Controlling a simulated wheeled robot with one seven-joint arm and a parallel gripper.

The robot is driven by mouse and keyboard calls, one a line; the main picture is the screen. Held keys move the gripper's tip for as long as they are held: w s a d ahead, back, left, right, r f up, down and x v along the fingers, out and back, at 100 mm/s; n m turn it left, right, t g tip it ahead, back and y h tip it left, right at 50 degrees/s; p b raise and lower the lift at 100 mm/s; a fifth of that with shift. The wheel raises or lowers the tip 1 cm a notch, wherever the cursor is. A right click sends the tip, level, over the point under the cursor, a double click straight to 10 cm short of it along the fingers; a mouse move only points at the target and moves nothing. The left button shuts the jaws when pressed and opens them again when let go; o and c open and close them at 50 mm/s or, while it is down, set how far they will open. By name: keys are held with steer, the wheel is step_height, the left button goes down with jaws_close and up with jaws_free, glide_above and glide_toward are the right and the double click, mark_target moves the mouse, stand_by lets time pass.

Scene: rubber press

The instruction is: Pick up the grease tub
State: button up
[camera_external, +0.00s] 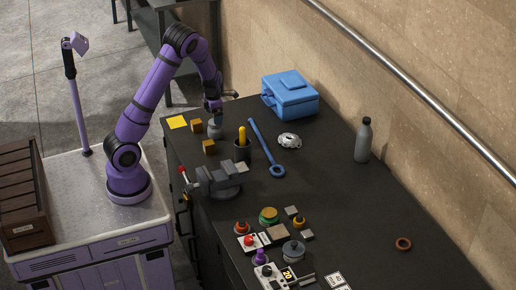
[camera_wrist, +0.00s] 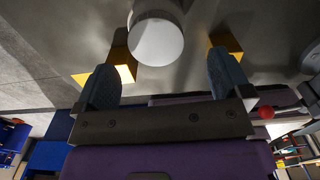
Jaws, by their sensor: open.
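The grease tub appears to be the small grey cylinder (camera_external: 215,132) near the bench's far left corner, just below my gripper (camera_external: 213,108). In the wrist view its round pale face (camera_wrist: 155,42) shows at the top centre, ahead of and between the two fingertips of my gripper (camera_wrist: 162,65). The fingers are apart, one to each side of it, with nothing visibly held. I cannot tell whether either finger touches the tub.
Wooden blocks (camera_external: 197,126) (camera_external: 209,147) and a yellow note (camera_external: 177,122) lie close by. A blue toolbox (camera_external: 290,95) is to the right.

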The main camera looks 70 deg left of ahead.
mark_target(215, 129)
steer(key=f, duration=0.5)
steer(key=shift+w+a, duration=0.2)
steer(key=shift+w, duration=0.1)
steer(key=c, duration=1.2)
steer(key=shift+r, duration=0.15)
